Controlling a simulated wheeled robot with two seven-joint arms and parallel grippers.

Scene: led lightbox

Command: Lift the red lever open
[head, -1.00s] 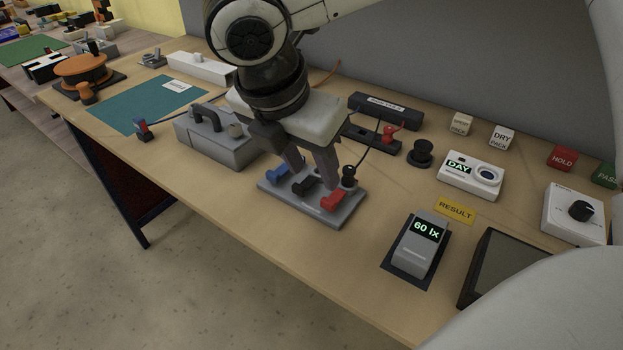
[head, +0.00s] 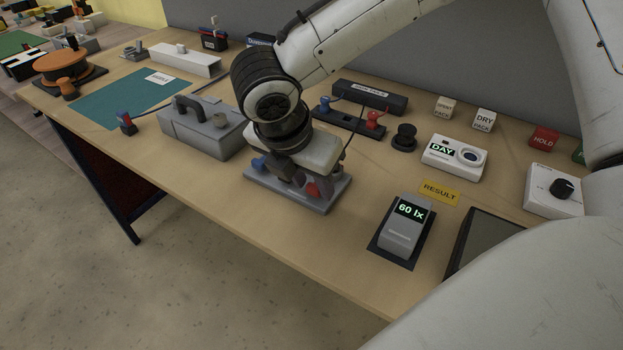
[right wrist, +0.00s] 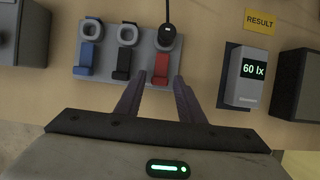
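A grey block (head: 318,207) carries a blue lever (right wrist: 86,57), a black lever (right wrist: 122,63) and a red lever (right wrist: 161,69), each in front of a round terminal. A black plug with a cable stands in the terminal (right wrist: 167,38) behind the red lever. The red lever also shows in the head view (head: 312,189), partly hidden by my gripper. My right gripper (right wrist: 158,98) is open. In the right wrist view its fingertips are either side of the red lever's near end; contact cannot be told. My left gripper is not in view.
A grey box with a handle (head: 202,133) stands left of the block. A light meter reading 60 lx (head: 402,231) stands to the right. Behind are a strip with blue and red plugs (head: 350,121) and a black knob (head: 404,137). Bare table lies in front.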

